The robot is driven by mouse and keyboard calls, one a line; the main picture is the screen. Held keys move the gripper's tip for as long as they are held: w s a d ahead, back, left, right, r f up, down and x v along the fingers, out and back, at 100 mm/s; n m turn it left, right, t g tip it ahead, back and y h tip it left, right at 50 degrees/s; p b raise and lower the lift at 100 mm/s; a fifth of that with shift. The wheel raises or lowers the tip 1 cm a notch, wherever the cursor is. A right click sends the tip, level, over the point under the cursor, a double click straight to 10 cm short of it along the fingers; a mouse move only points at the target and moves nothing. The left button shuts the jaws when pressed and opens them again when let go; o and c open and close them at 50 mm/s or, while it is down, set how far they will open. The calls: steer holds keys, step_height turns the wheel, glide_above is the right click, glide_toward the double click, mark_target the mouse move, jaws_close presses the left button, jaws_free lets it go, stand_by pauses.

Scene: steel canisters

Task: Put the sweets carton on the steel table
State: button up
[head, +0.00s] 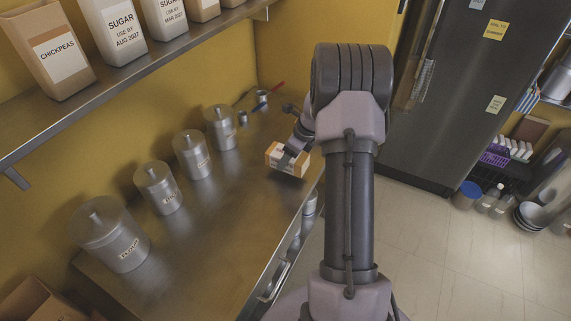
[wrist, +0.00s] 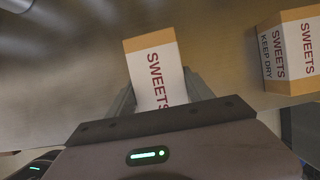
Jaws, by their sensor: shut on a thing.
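My gripper (head: 291,155) is shut on a white and orange-tan sweets carton (wrist: 153,68), its red SWEETS lettering showing between the fingers in the wrist view. In the head view a carton (head: 273,156) shows at my gripper, over the far right part of the steel table (head: 215,235). I cannot tell whether its underside touches the steel. A second carton marked SWEETS and KEEP DRY (wrist: 289,52) stands apart at the right in the wrist view. I cannot make it out separately in the head view. My gripper hides part of the held carton.
Several lidded steel canisters (head: 110,238) stand in a row along the wall side of the table. The table's middle and front are clear.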

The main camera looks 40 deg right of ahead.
steer(key=f, duration=0.1)
steer(key=f+b, duration=0.2)
steer(key=f, duration=0.1)
steer(key=shift+w+d, duration=0.2)
steer(key=shift+w, duration=0.1)
steer(key=shift+r, duration=0.25)
steer(key=o, duration=1.7)
steer(key=shift+f, duration=0.15)
steer(key=shift+c, duration=0.2)
